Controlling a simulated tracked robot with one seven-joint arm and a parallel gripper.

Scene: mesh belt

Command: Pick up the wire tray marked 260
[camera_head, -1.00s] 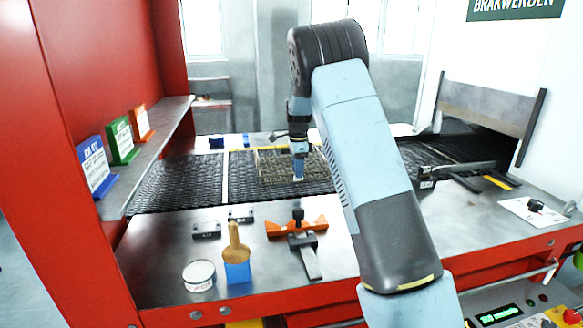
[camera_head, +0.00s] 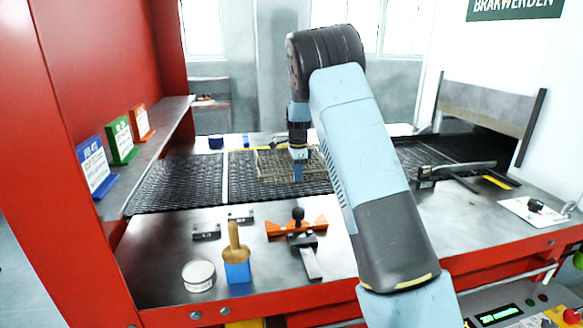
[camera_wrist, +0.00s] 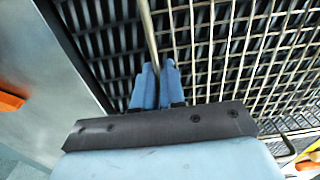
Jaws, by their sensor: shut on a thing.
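The wire tray (camera_head: 270,166) is a shallow tan mesh tray on the dark belt, behind and around my gripper in the head view. Its wire grid (camera_wrist: 245,50) fills the right of the wrist view, with a thicker rim wire (camera_wrist: 149,32) running up beside the fingers. My gripper (camera_head: 298,178) points down at the tray's near side. In the wrist view its two blue fingers (camera_wrist: 159,68) are close together at the rim wire, shut on the tray. The exact contact is partly hidden by the fingers. No 260 mark is readable.
The mesh belt (camera_head: 180,183) runs left to right. On the near steel ledge are an orange clamp (camera_head: 285,229), a brush (camera_head: 236,258), a round tin (camera_head: 198,274) and dark blocks (camera_head: 206,231). A long-handled tool (camera_head: 455,170) lies at the right.

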